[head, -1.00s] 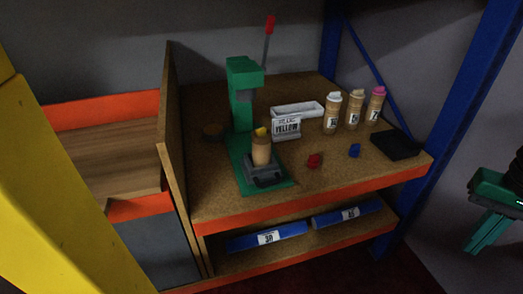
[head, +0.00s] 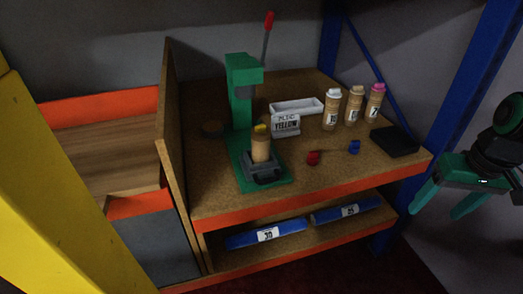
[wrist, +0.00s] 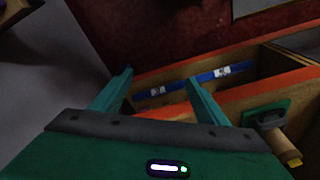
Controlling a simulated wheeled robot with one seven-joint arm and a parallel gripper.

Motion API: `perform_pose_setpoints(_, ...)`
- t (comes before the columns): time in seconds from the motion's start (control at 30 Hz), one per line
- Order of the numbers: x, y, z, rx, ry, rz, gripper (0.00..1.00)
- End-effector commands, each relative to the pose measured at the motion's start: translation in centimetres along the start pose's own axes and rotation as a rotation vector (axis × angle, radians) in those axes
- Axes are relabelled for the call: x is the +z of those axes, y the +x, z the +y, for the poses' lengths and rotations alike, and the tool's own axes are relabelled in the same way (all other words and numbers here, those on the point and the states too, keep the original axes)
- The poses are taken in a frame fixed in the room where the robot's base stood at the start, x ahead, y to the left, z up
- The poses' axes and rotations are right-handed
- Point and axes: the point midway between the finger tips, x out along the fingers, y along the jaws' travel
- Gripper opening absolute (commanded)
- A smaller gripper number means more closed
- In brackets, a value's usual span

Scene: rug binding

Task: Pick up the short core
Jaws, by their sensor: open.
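Several tan cylinders that look like cores are on the bench. One with a yellow top (head: 261,147) stands upright in the green press (head: 241,105). Three stand in a row at the back right: one with a white top (head: 331,112), one with a tan top (head: 355,108) and one with a pink top (head: 375,104). I cannot tell which one is the short core. My gripper (head: 440,203) is open and empty, right of the bench and apart from everything. Its fingers also show spread in the wrist view (wrist: 160,77).
A white tray (head: 297,107), a "YELLOW" sign (head: 286,127), a red piece (head: 313,158), a blue piece (head: 354,147) and a black pad (head: 394,142) lie on the bench. Blue rolls (head: 240,241) lie on the lower shelf. A blue post (head: 453,95) and wooden panel (head: 174,150) flank the bench.

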Motion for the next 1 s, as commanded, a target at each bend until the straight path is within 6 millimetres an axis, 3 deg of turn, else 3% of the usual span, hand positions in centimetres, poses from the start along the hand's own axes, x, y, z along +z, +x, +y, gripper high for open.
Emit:
perform_pose_setpoints(0.1, -5.4, 2.5, -5.3, -0.081, -0.267, 0.109, 0.68)
perform_pose_setpoints(0.17, -7.8, 3.4, -8.5, -0.131, -0.392, 0.174, 0.68)
perform_pose_setpoints(0.3, -12.0, 5.0, -16.8, -0.266, -0.638, 0.339, 0.68)
perform_pose_setpoints(0.5, -15.3, 5.3, -28.1, -0.466, -0.86, 0.589, 0.68)
perform_pose_setpoints(0.6, -16.1, 4.8, -32.0, -0.539, -0.904, 0.69, 0.68)
perform_pose_setpoints(0.7, -16.5, 4.3, -34.3, -0.584, -0.922, 0.758, 0.68)
perform_pose_setpoints(0.8, -16.8, 4.0, -35.4, -0.604, -0.927, 0.794, 0.68)
perform_pose_setpoints(1.0, -17.6, 5.2, -37.5, -0.611, -0.929, 0.802, 0.68)
